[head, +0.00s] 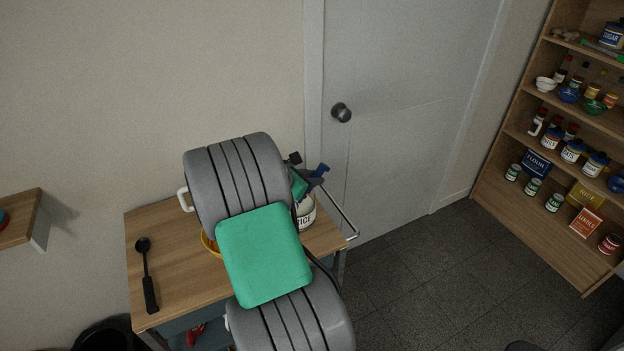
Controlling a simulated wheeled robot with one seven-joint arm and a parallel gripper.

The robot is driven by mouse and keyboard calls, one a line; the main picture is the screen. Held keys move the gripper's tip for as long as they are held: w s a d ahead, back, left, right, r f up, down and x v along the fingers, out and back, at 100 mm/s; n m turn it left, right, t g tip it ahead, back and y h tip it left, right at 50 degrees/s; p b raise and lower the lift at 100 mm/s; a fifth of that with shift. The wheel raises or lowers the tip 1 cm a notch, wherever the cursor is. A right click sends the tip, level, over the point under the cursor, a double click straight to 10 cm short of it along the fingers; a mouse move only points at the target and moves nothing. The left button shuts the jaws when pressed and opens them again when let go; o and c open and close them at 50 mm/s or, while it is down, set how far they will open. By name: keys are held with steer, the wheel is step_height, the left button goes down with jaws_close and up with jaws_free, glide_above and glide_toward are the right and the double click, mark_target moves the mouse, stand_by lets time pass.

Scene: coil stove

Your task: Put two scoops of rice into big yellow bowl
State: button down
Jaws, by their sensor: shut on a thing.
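The white rice container (307,212) stands at the right end of the wooden cart top, its label partly hidden by my arm. My gripper (309,177) is just above and behind it, partly hidden by my arm. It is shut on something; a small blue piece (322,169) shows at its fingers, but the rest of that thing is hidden. The big yellow bowl (208,243) is on the cart, with only its left rim visible past my arm. A black ladle (147,275) lies on the cart's left side.
The wooden cart top (178,270) is clear between ladle and bowl. A metal rail (345,222) runs along its right end. A grey door (400,110) is behind. Shelves (560,150) with jars and bowls stand far right. A small wooden wall shelf (20,220) is at left.

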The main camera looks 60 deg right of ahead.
mark_target(326, 166)
steer(key=shift+s+d, duration=0.2)
steer(key=shift+d, duration=0.15)
steer(key=shift+w+a+b, duration=0.25)
steer(key=shift+a+b, duration=0.2)
steer(key=shift+b, duration=0.2)
steer(key=shift+a+r+p, duration=0.1)
steer(key=shift+r+p, duration=0.4)
steer(key=shift+p, duration=0.05)
steer(key=r+p, duration=0.6)
steer(key=p, duration=0.1)
steer(key=shift+d+r, duration=0.2)
steer(key=shift+s+d+r, duration=0.1)
steer(key=shift+s+r, duration=0.05)
steer(key=shift+s+d+f+t+y+p, duration=0.35)
steer(key=shift+d+f+y+p, duration=0.3)
steer(key=shift+y, duration=0.25)
steer(key=d+y, duration=0.1)
steer(key=y, duration=0.1)
steer(key=s+d+f+m+t+y, duration=0.1)
steer(key=shift+d+y, duration=0.25)
steer(key=shift+y, duration=0.15)
steer(key=shift+s+d+r+t+y, duration=0.15)
steer(key=shift+d+r+t+y, duration=0.1)
steer(key=shift+t+y, duration=0.3)
steer(key=shift+r+y, duration=0.2)
steer(key=shift+y, duration=0.25)
